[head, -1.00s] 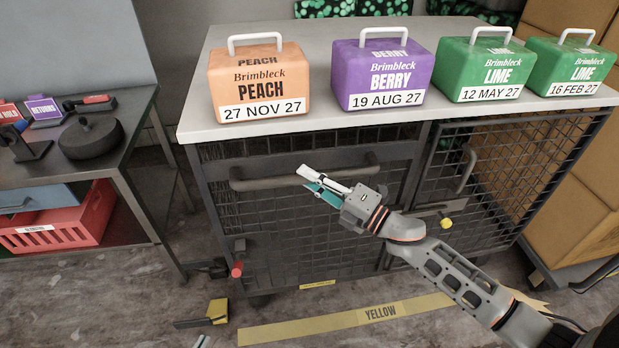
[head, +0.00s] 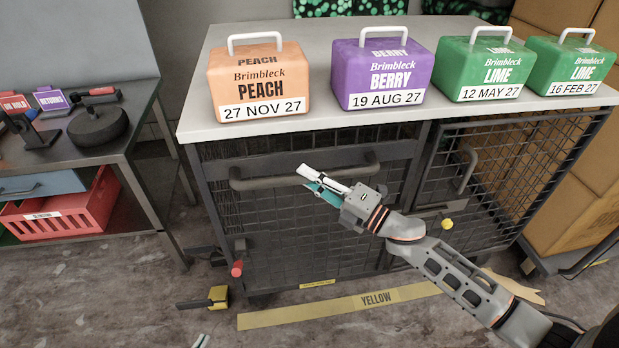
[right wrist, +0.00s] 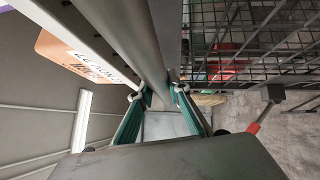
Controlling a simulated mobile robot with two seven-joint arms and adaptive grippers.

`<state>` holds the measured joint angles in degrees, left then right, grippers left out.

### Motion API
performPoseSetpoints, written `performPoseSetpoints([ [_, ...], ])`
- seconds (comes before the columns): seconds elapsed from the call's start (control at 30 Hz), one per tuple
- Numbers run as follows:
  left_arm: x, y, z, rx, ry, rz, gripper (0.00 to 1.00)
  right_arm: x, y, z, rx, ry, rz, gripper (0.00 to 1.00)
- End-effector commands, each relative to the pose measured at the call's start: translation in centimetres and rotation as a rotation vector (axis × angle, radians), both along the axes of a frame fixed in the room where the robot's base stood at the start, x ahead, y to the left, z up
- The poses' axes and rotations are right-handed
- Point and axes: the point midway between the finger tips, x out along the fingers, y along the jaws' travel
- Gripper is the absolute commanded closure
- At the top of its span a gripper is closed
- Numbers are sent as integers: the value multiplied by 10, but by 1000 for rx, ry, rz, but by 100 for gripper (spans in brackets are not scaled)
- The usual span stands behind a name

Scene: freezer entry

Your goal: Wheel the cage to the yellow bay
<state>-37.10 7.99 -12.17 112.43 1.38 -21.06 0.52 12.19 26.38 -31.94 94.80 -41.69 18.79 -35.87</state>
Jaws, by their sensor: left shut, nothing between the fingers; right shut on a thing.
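The cage (head: 205,180) is a dark mesh cart with a pale top, standing upright just behind the yellow floor strip (head: 330,307) marked YELLOW. A grey handle bar (head: 265,181) crosses its front. My right gripper (head: 308,176) is shut on this bar; in the right wrist view the bar (right wrist: 138,45) runs between its teal fingers (right wrist: 158,93). Only a tip of my left gripper (head: 201,342) shows at the bottom edge, apart from the cage. A red-tipped lever (head: 237,269) is low on the cage's left side. The wheels are mostly hidden.
Orange (head: 259,85), purple (head: 382,80) and two green boxes stand on the cage top. A side table (head: 140,150) stands left; stacked cartons (head: 570,190) stand right.

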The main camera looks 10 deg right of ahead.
Motion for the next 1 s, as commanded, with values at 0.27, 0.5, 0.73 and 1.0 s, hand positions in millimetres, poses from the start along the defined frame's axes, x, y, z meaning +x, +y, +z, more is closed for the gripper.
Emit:
performPoseSetpoints([
  [0.27,0,0,0,0,0,0,100,0,1,1,2,-1,1,66],
  [0.5,-1,1,-1,3,2,-1,100,-2,-2,-1,1,1,0,66],
  [0.73,-1,0,-1,1,2,0,100,-25,-26,-6,-1,3,0,66],
  [1.0,-1,0,-1,1,2,0,100,-63,-64,-13,-1,2,0,66],
])
